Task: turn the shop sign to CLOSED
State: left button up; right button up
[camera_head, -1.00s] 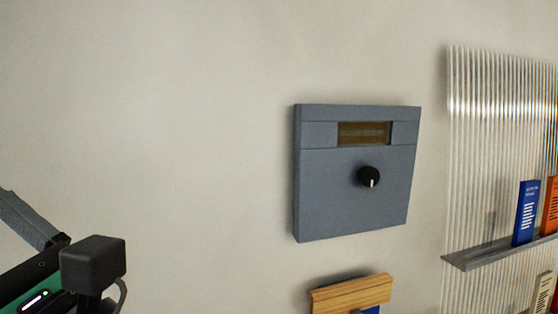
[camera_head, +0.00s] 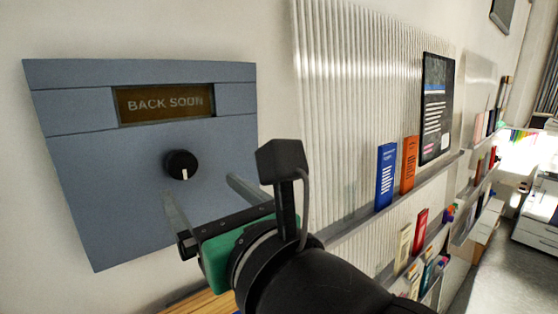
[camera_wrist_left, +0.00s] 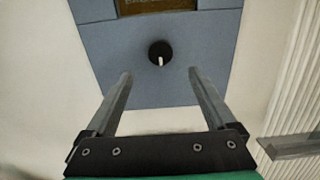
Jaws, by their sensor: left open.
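The shop sign (camera_head: 85,170) is a blue-grey wall panel, and its dark display window (camera_head: 165,103) reads "BACK SOON". A round black knob (camera_head: 181,165) sits below the window, its white mark pointing down. My left gripper (camera_head: 199,187) is open and empty in front of the panel, just below the knob, with its fingers spread. In the left wrist view, the fingertips (camera_wrist_left: 160,73) stand to either side of and below the knob (camera_wrist_left: 160,52), apart from it. The window is cut off at the top there. My right gripper is not in view.
A ribbed wall panel (camera_head: 330,90) stands right of the sign, with a shelf (camera_head: 350,228) carrying blue and orange books (camera_head: 386,175). A wooden piece (camera_head: 205,303) lies below the sign, partly hidden by my arm. The wall left of the sign is bare.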

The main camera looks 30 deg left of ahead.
aim_at(184, 167)
pick_arm(q)
jog(key=p+x, duration=0.3)
jog(key=x, duration=0.6)
jog(key=shift+w+a+r, duration=0.1)
jog(key=shift+w+a, duration=0.1)
jog(key=shift+a, duration=0.15)
jog(key=shift+w+a, duration=0.15)
jog(key=shift+a, duration=0.05)
jog(key=shift+c, duration=0.2)
jog(key=c, duration=1.3)
jog(key=shift+c, duration=0.2)
